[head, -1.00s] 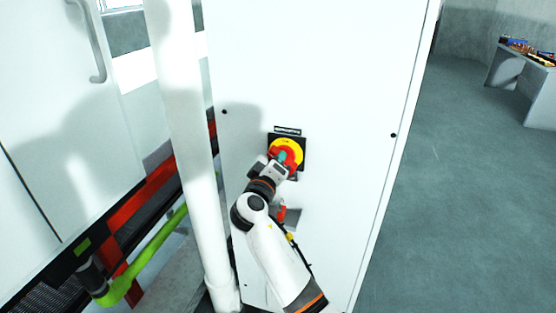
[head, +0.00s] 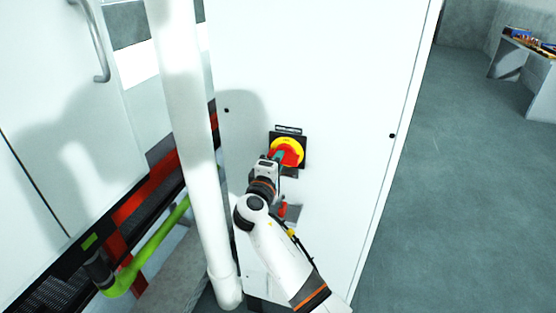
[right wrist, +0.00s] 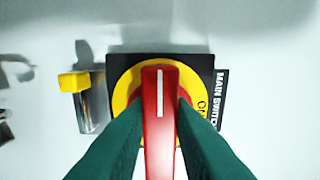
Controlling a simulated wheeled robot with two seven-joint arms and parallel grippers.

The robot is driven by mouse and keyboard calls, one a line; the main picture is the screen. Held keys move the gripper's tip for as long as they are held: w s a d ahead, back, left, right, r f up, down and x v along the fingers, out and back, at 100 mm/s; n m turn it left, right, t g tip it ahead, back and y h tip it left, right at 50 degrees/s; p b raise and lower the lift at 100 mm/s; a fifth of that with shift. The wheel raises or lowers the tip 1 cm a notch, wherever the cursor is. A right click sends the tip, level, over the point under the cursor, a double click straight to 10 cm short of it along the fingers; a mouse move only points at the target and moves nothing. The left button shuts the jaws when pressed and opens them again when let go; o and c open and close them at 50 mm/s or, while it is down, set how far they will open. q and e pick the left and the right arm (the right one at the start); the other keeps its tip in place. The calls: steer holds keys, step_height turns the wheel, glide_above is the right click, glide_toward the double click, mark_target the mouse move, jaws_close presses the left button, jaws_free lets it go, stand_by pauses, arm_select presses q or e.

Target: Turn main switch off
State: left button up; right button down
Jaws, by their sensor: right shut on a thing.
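The main switch (head: 288,151) is a red rotary handle on a yellow disc with a black square plate, on a white cabinet front. In the right wrist view its red handle (right wrist: 159,115) carries a white line, and the black plate beside it reads "MAIN SWITCH". My right gripper (head: 279,157) is at the switch. In the right wrist view its two green fingers (right wrist: 159,125) stand on both sides of the red handle, shut on it. The letters "ON" show on the yellow disc right of the handle. My left gripper is not in view.
A white vertical pipe (head: 187,130) stands close left of the cabinet (head: 345,70). A small yellow-topped part (right wrist: 74,82) sticks out beside the switch. A green hose (head: 150,250) runs at lower left. A table (head: 520,62) stands far right, with open floor before it.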

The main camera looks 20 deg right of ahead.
steer(key=shift+r, duration=0.15)
steer(key=c, duration=1.3)
jaws_free()
steer(key=shift+w, duration=0.1)
steer(key=shift+f, duration=0.2)
